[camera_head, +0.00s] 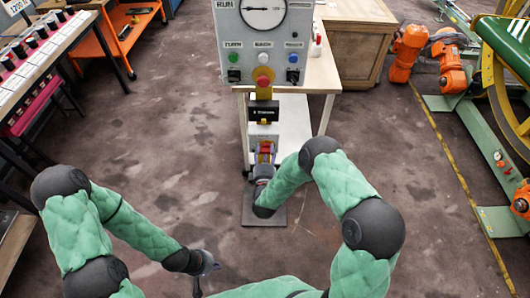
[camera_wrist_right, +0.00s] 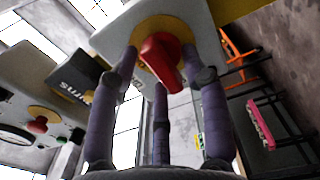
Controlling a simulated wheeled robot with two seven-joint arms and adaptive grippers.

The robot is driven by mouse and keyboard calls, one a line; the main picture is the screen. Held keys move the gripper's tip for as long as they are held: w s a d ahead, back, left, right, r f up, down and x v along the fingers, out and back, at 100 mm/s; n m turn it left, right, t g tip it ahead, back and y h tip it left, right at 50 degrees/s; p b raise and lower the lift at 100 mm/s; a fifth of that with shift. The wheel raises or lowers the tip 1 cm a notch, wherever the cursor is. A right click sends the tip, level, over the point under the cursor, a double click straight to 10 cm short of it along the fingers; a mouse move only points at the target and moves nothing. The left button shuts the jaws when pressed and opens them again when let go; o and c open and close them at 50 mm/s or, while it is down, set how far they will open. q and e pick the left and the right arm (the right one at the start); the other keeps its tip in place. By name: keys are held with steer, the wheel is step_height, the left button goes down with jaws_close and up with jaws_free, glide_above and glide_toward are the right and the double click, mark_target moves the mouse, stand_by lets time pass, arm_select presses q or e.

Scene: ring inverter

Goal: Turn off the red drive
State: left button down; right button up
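The red rotary switch handle (camera_wrist_right: 161,60) sits on a yellow round plate (camera_wrist_right: 184,30) on the front of a pale box (camera_wrist_right: 208,12) in the right wrist view. My right gripper (camera_wrist_right: 165,75) is open, its purple-grey fingers spread around the red handle with gaps on both sides. In the head view, my right gripper (camera_head: 265,163) is at the front of the small box below the control panel, where red and yellow show just above it.
The grey control panel (camera_head: 225,45) with a gauge, several buttons and a red mushroom button (camera_head: 263,82) stands above the box. A black label (camera_head: 264,111) hangs between them. A bench (camera_head: 35,65) is at left, orange motors (camera_head: 408,50) at right.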

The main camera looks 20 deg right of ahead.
steer(key=v, duration=1.2)
stand_by(0.3)
